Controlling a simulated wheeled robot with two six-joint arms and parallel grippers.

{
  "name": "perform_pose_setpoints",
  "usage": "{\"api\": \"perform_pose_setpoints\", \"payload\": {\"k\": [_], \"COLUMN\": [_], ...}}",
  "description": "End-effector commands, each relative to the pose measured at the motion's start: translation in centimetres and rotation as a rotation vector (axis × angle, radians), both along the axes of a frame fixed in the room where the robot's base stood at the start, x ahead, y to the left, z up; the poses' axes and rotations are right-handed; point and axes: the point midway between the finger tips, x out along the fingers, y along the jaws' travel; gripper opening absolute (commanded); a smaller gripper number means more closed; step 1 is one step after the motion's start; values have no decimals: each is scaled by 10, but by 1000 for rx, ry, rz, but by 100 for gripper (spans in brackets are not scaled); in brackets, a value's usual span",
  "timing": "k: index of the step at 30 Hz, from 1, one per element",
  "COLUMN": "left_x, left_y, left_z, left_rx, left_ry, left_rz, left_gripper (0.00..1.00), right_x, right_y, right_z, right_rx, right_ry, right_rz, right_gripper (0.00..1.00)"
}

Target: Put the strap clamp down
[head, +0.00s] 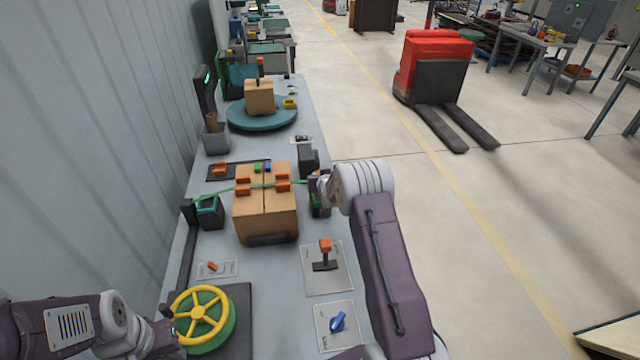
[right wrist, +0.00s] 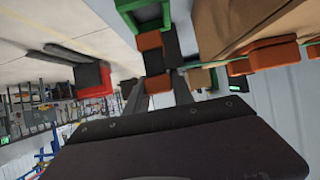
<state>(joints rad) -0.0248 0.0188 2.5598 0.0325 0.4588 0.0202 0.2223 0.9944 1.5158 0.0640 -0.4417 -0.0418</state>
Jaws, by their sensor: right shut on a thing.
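The strap clamp (right wrist: 155,62), dark with orange parts and a green part above it, is between the fingers of my right gripper (right wrist: 156,92) in the right wrist view. In the head view this gripper (head: 320,190) is at the right side of the cardboard box (head: 265,218), and my arm hides most of the clamp. A green strap (head: 225,190) runs across the box top, over orange corner pieces (head: 243,181). Whether the clamp touches a surface is hidden. My left gripper (head: 172,338) is beside the yellow handwheel (head: 199,312); its fingers are not clear.
A teal device (head: 208,211) stands left of the box. An orange-topped lever (head: 325,252) and a blue knob (head: 338,321) are in front at right. A round turntable (head: 262,114) with another box is behind. The grey wall is close at left.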

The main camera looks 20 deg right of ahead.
Motion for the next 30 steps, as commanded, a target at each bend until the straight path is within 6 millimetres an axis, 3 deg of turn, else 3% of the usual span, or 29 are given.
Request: {"api": "perform_pose_setpoints", "payload": {"k": [6,13,25,26,27,30], "left_x": [0,0,0,0,0,0], "left_y": [0,0,0,0,0,0], "left_z": [2,13,6,8,8,8], "left_rx": [0,0,0,0,0,0], "left_ry": [1,0,0,0,0,0], "left_rz": [0,0,0,0,0,0], "left_gripper": [36,36,36,36,36,36], "right_x": [5,4,5,4,4,4], "right_y": [2,2,1,1,1,2], "right_z": [-6,-40,-48,-47,-46,-46], "right_rx": [1,0,1,1,1,1], "right_ry": [1,1,-1,0,0,0], "right_rz": [0,0,0,0,0,0], "right_gripper": [0,0,0,37,48,51]}}
